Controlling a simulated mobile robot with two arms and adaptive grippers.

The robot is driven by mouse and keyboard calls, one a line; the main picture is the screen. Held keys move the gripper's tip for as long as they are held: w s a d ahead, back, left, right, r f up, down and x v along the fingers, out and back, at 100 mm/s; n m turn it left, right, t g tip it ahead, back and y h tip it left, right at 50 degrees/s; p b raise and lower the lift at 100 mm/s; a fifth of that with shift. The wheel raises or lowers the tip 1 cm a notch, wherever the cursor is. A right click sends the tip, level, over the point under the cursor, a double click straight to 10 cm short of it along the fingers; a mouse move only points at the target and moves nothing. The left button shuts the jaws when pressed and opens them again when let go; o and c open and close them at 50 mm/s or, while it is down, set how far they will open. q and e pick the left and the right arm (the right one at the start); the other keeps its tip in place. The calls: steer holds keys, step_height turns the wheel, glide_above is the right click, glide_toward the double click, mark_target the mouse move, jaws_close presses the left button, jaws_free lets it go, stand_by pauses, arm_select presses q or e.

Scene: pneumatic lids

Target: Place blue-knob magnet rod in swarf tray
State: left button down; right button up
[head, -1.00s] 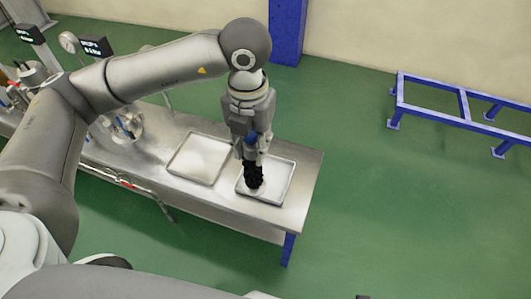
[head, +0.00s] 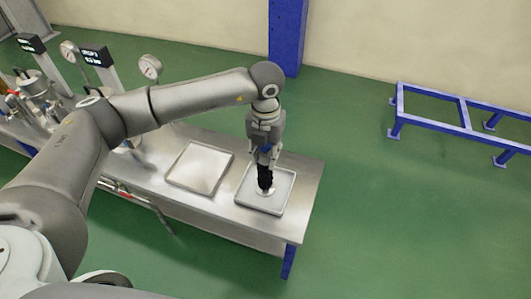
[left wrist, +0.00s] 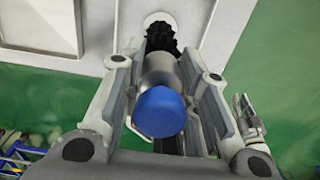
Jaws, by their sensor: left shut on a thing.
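My left gripper (head: 265,158) is shut on the blue-knob magnet rod, holding it upright with the knob at the top. The rod's round blue knob (left wrist: 159,111) and grey body show between the fingers in the left wrist view. Its lower end (head: 265,180) is covered in black, shaggy swarf. That end is over the right-hand shallow tray (head: 284,204), right above a pale round disc (head: 262,191) in the tray. I cannot tell whether the swarf touches the disc or tray. No label shows which tray is the swarf tray. My right gripper is not in view.
A second, empty shallow tray (head: 200,168) lies to the left on the same steel bench (head: 235,217). Gauges, displays and lidded vessels (head: 40,85) stand at the bench's left end. A blue frame (head: 462,125) stands on the floor at right.

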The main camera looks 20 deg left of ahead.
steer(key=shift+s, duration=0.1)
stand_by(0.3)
arm_select(q)
steer(key=c, duration=1.1)
jaws_free()
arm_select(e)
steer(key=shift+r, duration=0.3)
arm_select(q)
steer(key=shift+r, duration=0.1)
step_height(320, 180, up, 12)
steer(key=shift+p, duration=0.55)
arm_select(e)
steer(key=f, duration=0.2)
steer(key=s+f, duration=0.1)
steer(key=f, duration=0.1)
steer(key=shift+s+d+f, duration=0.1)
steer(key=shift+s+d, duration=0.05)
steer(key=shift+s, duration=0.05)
arm_select(q)
steer(key=shift+s, duration=0.1)
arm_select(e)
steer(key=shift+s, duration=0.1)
